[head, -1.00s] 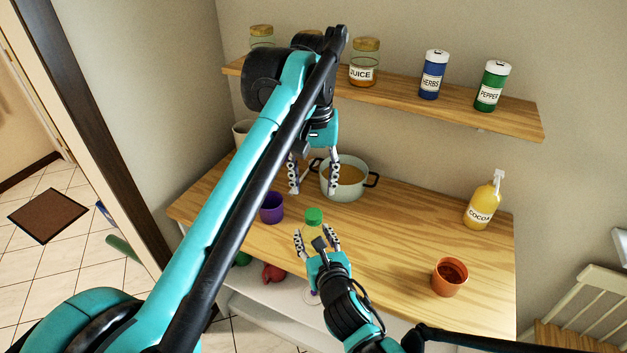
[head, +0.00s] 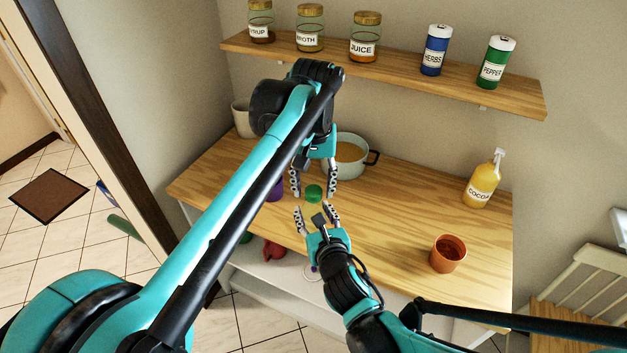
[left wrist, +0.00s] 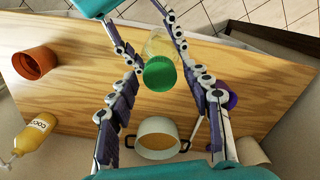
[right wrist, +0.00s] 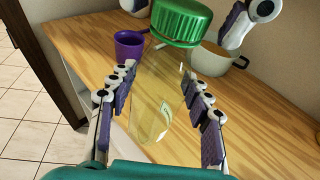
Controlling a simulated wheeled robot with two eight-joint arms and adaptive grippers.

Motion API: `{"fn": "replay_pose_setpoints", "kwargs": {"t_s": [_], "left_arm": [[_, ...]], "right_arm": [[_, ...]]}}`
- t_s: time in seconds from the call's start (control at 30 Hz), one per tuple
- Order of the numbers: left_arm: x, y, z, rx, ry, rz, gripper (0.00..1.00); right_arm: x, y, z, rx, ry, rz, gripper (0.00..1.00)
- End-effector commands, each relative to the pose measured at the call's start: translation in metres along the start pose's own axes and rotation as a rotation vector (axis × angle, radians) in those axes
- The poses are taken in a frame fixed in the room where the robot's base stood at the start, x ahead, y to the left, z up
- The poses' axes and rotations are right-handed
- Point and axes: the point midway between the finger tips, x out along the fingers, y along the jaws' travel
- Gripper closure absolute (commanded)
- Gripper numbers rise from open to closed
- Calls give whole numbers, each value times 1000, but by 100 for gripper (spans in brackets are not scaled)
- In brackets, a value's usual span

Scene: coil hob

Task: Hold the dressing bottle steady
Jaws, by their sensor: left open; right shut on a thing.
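The dressing bottle is clear with a pale yellowish body (right wrist: 155,95) and a ribbed green cap (right wrist: 181,20). My right gripper (head: 315,209) has its fingers on both sides of the body and holds it upright at the front of the counter. I cannot tell whether its base touches anything. In the head view only the green cap (head: 314,193) shows clearly. My left gripper (head: 313,188) comes from above, open, with its fingers spread to either side of the cap; the left wrist view shows the cap (left wrist: 160,73) between them, with a gap.
A purple cup (head: 275,190) and a pot (head: 352,172) stand close behind the grippers. A terracotta cup (head: 448,254) and a cocoa bottle (head: 481,182) are farther right on the wooden counter. A shelf with several jars runs above.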

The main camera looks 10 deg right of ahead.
Motion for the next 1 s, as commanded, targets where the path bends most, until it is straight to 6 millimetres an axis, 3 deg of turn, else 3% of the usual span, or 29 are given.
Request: {"fn": "replay_pose_setpoints", "kwargs": {"t_s": [0.1, 0.3, 0.6, 0.63, 0.7, 1.0], "left_arm": [[0, 0, 0, 0, 0, 0, 50], [0, 0, 0, 0, 0, 0, 100], [0, 0, 0, 5, 0, 0, 100], [0, 0, 0, 5, 0, 0, 63], [0, 0, 0, 5, 0, 0, 44], [-1, 0, 0, 5, 0, 0, 44]], "right_arm": [[0, 0, 0, 0, 0, 0, 100], [0, 0, 0, 0, 0, 0, 100], [0, 0, 0, 0, -1, 0, 100], [0, 0, 0, 0, -1, 0, 100], [0, 0, 0, 0, 0, 0, 100], [0, 0, 0, 0, 0, 0, 100]]}}
